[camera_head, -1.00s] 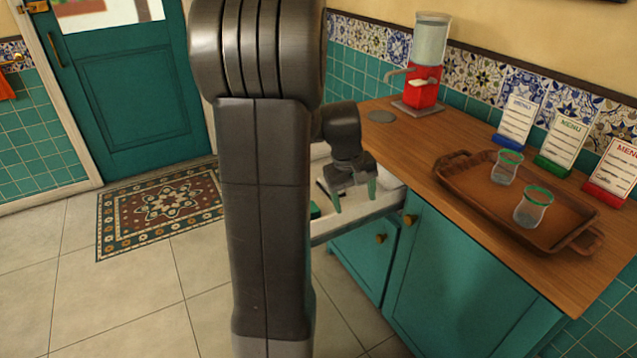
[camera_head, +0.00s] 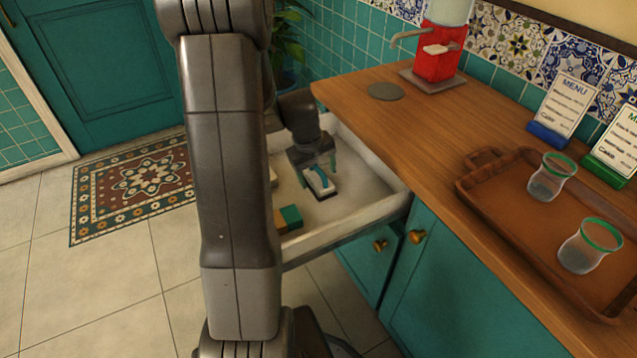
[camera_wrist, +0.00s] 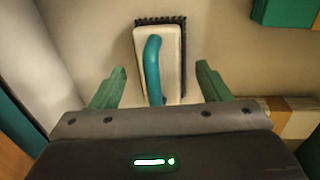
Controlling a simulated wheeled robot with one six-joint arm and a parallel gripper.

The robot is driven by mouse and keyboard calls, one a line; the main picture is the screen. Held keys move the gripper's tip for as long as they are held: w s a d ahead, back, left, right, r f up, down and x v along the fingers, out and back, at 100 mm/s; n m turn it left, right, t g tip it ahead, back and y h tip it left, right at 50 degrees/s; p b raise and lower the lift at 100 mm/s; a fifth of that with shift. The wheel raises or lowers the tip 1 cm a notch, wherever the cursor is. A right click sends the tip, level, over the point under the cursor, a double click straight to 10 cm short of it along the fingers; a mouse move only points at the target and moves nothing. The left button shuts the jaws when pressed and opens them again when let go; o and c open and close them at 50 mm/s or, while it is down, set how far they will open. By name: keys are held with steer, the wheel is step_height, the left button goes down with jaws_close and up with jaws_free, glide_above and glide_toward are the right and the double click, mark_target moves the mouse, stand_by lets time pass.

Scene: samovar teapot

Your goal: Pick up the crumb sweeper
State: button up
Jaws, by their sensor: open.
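The crumb sweeper (camera_head: 320,183) lies in the open drawer, a white block with a teal handle and dark bristles along its edge. In the wrist view the crumb sweeper (camera_wrist: 172,60) lies ahead, its handle curving towards my gripper. My gripper (camera_head: 318,174) is open over the sweeper in the drawer. In the wrist view the green fingers of my gripper (camera_wrist: 157,84) stand apart, one on each side of the sweeper's near end. I see no contact between the fingers and the sweeper.
The open drawer (camera_head: 345,237) has raised walls around the sweeper. A green and tan block (camera_head: 288,218) lies in its near left part. The wooden counter (camera_head: 410,128) is beside it, with a brown tray (camera_head: 487,215), glasses (camera_head: 548,178) and a red dispenser (camera_head: 438,55).

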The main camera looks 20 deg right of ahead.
mark_target(318, 171)
steer(key=shift+f, duration=0.25)
steer(key=c, duration=1.1)
step_height(318, 171, up, 10)
steer(key=p, duration=0.2)
steer(key=shift+d+p, duration=0.1)
steer(key=shift+p, duration=0.2)
steer(key=shift+c, duration=0.2)
